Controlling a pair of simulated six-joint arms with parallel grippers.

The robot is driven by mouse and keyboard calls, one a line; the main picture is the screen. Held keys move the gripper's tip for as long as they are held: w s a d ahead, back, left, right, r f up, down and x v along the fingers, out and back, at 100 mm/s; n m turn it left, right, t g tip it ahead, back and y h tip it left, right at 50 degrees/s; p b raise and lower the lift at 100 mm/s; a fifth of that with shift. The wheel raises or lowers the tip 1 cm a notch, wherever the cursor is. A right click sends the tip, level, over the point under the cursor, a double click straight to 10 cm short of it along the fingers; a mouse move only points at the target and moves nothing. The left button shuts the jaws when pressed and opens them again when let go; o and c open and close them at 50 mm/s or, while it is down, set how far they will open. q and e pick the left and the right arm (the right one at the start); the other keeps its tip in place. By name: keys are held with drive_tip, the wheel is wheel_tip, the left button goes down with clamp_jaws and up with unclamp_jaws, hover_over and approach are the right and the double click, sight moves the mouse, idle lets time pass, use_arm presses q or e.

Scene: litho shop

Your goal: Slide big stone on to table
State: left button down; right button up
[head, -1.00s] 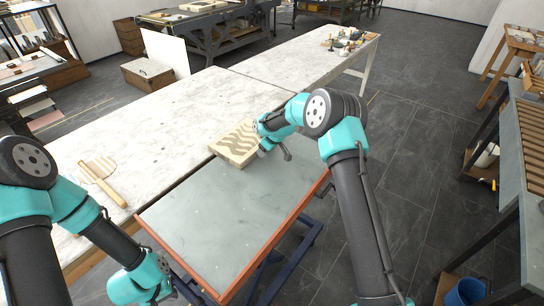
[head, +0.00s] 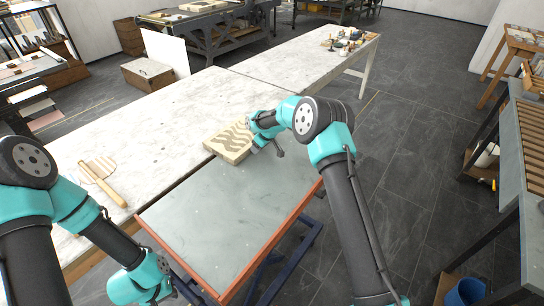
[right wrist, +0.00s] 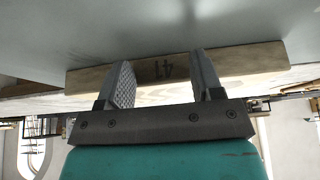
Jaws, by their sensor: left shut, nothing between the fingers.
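The big stone (head: 230,139), a pale slab with a wavy brown pattern, lies across the far end of the grey-topped cart (head: 215,215) and the edge of the pale table (head: 150,125). In the right wrist view its side, marked 41, spans the picture (right wrist: 185,67). My right gripper (head: 262,146) is at the stone's near right side. Its two fingers (right wrist: 160,75) are apart, with tips at the stone's side; contact is hard to confirm. My left gripper (head: 168,290) is shut and empty beside the cart's near left corner.
A wooden-handled tool (head: 103,185) lies on the table at left. Small bottles and tools (head: 345,42) stand at the table's far end. The table beyond the stone is clear, as is most of the cart top.

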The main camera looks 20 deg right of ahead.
drive_tip(key=shift+w+a, duration=0.75)
drive_tip(key=shift+w, duration=0.15)
drive_tip(key=shift+w+a, duration=0.7)
drive_tip(key=shift+w, duration=0.2)
